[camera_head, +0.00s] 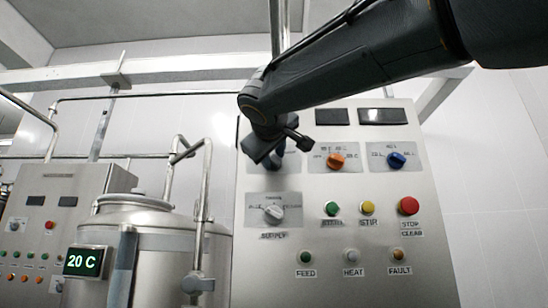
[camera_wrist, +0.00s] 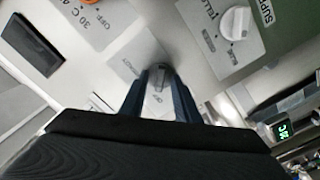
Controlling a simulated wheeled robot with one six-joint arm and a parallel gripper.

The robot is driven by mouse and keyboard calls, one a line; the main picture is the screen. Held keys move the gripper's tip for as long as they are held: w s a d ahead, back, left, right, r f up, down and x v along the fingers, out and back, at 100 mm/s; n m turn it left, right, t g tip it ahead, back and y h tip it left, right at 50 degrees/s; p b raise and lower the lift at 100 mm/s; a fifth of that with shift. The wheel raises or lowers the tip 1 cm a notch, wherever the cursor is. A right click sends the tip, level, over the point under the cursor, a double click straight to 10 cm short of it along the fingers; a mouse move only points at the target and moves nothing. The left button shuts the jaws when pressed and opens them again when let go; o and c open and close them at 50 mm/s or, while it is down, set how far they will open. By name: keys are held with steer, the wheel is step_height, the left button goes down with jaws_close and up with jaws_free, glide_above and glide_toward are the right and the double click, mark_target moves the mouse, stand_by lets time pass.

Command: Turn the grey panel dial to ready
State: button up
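The grey dial (camera_wrist: 158,72) sits on a light plate (camera_head: 259,163) at the upper left of the panel. In the wrist view it stands between my two dark blue fingertips. A label that seems to read READY (camera_wrist: 127,63) is left of it, and one reading OFF is below it. Which way the dial points is hard to tell. My gripper (camera_wrist: 159,80) is at the dial with a finger on either side; whether the fingers touch it is unclear. In the head view my gripper (camera_head: 273,161) covers the dial.
On the steel panel (camera_head: 330,245), a white SUPPLY dial (camera_head: 273,213) is just below, with an orange dial (camera_head: 336,160) and a blue dial (camera_head: 396,160) to the right. Push buttons and lamps fill the lower part. A steel tank (camera_head: 150,240) stands left.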

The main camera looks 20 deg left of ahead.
steer(key=shift+c, duration=0.4)
jaws_close()
steer(key=shift+f+m+b, duration=0.1)
steer(key=shift+m+b, duration=0.3)
steer(key=shift+b, duration=0.1)
steer(key=m+b, duration=0.1)
steer(key=b, duration=0.1)
steer(key=shift+w+f+m+b, duration=0.1)
steer(key=shift+f+m+b, duration=0.05)
steer(key=shift+m+b, duration=0.2)
steer(key=m+b, duration=0.5)
steer(key=shift+m, duration=0.25)
steer(key=m+b, duration=0.3)
steer(key=m, duration=0.2)
steer(key=shift+m+b, duration=0.9)
steer(key=shift+m, duration=1.6)
steer(key=shift+r, duration=0.2)
